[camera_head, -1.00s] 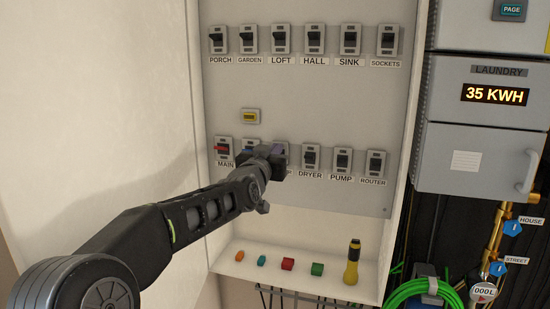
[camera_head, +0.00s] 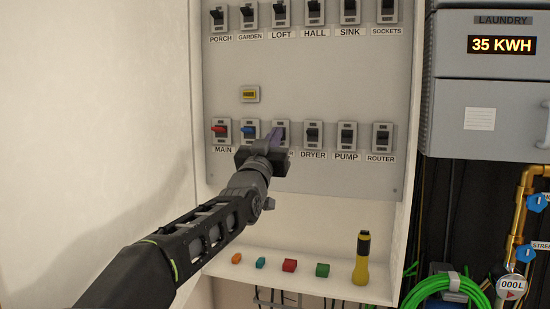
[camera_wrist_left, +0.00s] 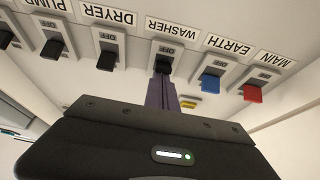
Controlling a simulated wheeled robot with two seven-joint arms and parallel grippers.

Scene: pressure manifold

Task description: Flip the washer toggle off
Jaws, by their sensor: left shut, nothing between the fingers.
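The washer toggle (camera_wrist_left: 163,67) is a black lever on a grey switch plate above the WASHER label (camera_wrist_left: 173,28), which appears upside down in the wrist view. An OFF mark shows on the plate between lever and label. In the head view the washer switch (camera_head: 281,125) is third in the lower row, its lower part and label mostly hidden by my gripper. My left gripper (camera_head: 274,138) is shut and empty, its purple fingers pointing at this switch. In the wrist view the fingertips (camera_wrist_left: 160,82) are right at the lever; I cannot tell whether they touch. My right gripper is not in view.
The blue EARTH toggle (camera_head: 248,130) and red MAIN toggle (camera_head: 220,129) are to the left, the DRYER switch (camera_head: 314,134) to the right. A yellow button (camera_head: 250,94) is above. A shelf below holds coloured blocks and a yellow flashlight (camera_head: 361,262).

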